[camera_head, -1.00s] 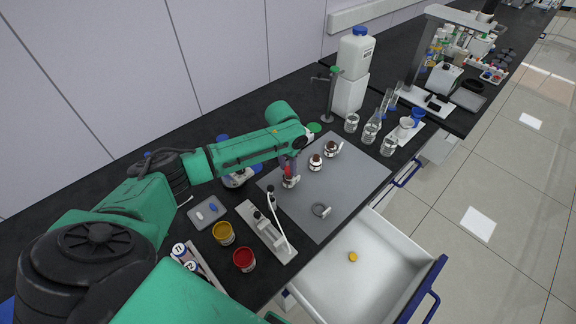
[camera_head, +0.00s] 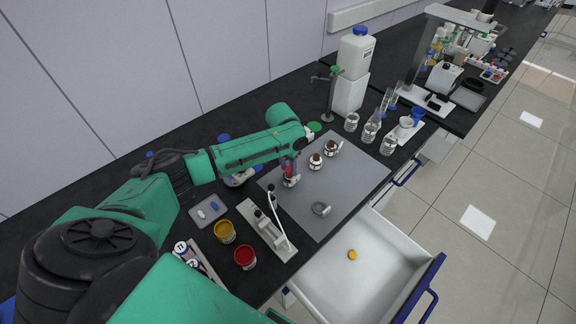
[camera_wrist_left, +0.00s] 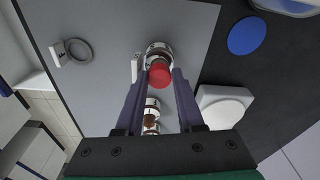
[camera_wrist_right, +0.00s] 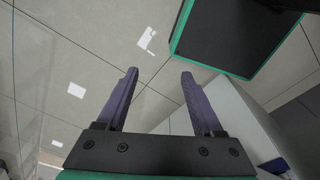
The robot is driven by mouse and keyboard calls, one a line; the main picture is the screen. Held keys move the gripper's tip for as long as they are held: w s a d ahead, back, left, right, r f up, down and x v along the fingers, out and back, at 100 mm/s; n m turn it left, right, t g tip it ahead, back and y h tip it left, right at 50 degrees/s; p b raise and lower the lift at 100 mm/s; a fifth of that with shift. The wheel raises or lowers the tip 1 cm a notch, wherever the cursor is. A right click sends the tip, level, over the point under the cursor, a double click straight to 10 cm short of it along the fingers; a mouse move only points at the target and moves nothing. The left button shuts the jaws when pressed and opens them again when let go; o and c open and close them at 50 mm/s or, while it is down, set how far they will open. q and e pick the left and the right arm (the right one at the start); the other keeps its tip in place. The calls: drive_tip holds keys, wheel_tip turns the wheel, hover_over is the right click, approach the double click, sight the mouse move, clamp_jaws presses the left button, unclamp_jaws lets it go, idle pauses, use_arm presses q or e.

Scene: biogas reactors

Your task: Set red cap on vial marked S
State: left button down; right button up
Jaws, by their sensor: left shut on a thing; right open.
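The red cap (camera_wrist_left: 160,75) is held between the fingers of my left gripper (camera_wrist_left: 159,82), which is shut on it. In the head view, the red cap (camera_head: 288,171) and my left gripper (camera_head: 290,164) are at the nearest vial (camera_head: 289,182) on the grey mat. The cap is over or on this vial's top; I cannot tell whether it is seated. Two more brown vials with white labels, the middle one (camera_head: 315,162) and the far one (camera_head: 331,148), stand beyond it. No letter is legible on any label. My right gripper (camera_wrist_right: 158,100) is open and empty, away from the bench.
The grey mat (camera_head: 345,190) also bears a tagged ring (camera_head: 321,209). A white stand (camera_head: 266,229), a yellow jar (camera_head: 224,232) and a red jar (camera_head: 245,258) stand nearby. An open drawer (camera_head: 385,270) holds a yellow cap (camera_head: 352,255). Beakers (camera_head: 388,146) stand at the right.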

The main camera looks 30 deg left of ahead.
use_arm(q)
drive_tip(key=shift+f, duration=0.25)
drive_tip(key=shift+f, duration=0.25)
idle(0.3)
drive_tip(key=shift+c, duration=0.2)
unclamp_jaws()
drive_tip(key=shift+r+p, duration=0.1)
drive_tip(key=shift+p, duration=0.2)
